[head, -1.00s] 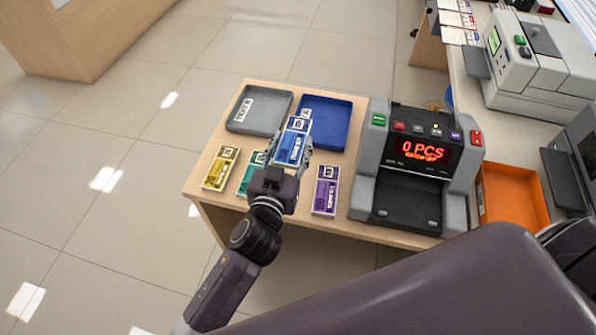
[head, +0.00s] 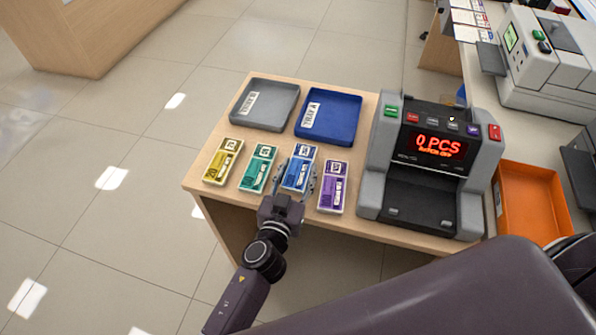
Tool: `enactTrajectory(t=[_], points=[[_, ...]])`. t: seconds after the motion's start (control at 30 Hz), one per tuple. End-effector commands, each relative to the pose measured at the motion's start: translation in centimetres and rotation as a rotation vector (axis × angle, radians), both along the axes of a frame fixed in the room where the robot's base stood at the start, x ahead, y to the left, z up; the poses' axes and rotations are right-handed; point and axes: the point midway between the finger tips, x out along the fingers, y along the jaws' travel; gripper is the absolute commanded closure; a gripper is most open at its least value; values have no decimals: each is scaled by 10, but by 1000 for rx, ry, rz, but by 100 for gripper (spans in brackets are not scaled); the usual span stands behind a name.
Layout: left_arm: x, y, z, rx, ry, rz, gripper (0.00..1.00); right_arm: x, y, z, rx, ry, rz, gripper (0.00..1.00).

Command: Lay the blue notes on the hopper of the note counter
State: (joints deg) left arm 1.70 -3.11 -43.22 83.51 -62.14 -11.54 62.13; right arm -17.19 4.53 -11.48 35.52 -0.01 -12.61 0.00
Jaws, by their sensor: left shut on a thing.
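The blue notes (head: 299,160) are a flat banded bundle in the row at the table's front, between the green and purple bundles. My left gripper (head: 297,176) is shut on them, one finger along each long side; whether they touch the table is hard to tell. The note counter (head: 374,180) stands to the right, grey and black, its red display reading 0 PCS. Its dark hopper (head: 420,200) at the front looks empty. My right gripper is out of view.
Yellow notes (head: 222,162), green notes (head: 257,168) and purple notes (head: 333,187) lie close by. A grey tray (head: 280,107) and a blue tray (head: 338,120) behind are empty. An orange tray (head: 535,205) sits right of the counter.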

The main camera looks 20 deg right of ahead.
Motion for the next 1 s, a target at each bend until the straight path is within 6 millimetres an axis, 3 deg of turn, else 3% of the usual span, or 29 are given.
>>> enactTrajectory(t=[0.2, 0.23, 0.37, 0.73, 1.0], points=[[0, 0, -4, -1, -1, 0, 81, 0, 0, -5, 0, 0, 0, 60], [0, 0, -2, 0, 0, 0, 54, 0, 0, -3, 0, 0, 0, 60], [0, 0, -2, 0, 0, 0, 40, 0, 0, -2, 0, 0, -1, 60], [0, 0, 3, 0, -1, 0, 40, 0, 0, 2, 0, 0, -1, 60], [-36, 23, 6, 0, 2, 0, 40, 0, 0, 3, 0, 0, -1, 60]])
